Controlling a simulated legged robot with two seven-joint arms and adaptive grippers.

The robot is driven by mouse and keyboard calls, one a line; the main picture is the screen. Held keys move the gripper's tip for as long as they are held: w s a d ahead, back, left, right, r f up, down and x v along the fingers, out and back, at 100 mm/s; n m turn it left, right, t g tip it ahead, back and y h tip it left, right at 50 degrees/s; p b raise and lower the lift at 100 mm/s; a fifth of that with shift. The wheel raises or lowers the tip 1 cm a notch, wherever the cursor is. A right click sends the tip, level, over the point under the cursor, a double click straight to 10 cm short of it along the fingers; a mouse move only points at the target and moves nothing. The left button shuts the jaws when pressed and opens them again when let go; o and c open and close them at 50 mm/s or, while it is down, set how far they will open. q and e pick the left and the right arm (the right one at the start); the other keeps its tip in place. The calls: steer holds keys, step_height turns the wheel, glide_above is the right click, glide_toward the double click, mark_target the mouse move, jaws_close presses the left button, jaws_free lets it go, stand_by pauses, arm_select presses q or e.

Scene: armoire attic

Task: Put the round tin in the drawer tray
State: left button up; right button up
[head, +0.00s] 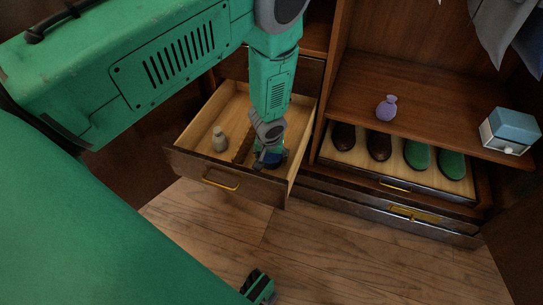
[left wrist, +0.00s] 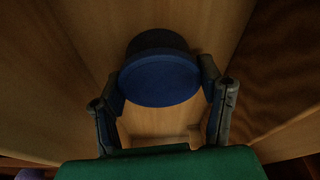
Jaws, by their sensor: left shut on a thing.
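The round tin (head: 273,160) is blue with a dark side. My left gripper (head: 267,157) is shut on it, inside the right part of the open wooden drawer tray (head: 236,105), near its front wall. In the left wrist view the tin (left wrist: 160,82) sits between the two fingers of the left gripper (left wrist: 163,92), with pale wood around it. I cannot tell whether the tin touches the drawer floor. Part of my right gripper (head: 258,287) shows at the bottom of the head view; its fingers are not clear.
A small pale bottle (head: 219,139) stands in the drawer's left part, across a notched divider (head: 243,145). To the right, a shelf holds a purple pouch (head: 386,108) and a blue-and-white box (head: 509,131). Below are brown and green shoes (head: 417,155). The floor in front is clear.

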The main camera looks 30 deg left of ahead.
arm_select(q)
steer(key=o, duration=1)
steer(key=shift+c, duration=0.2)
steer(key=shift+o, duration=1.3)
steer(key=shift+d, duration=0.2)
steer(key=p+v, duration=0.5)
steer(key=v, duration=0.7)
steer(key=shift+a+r, duration=0.1)
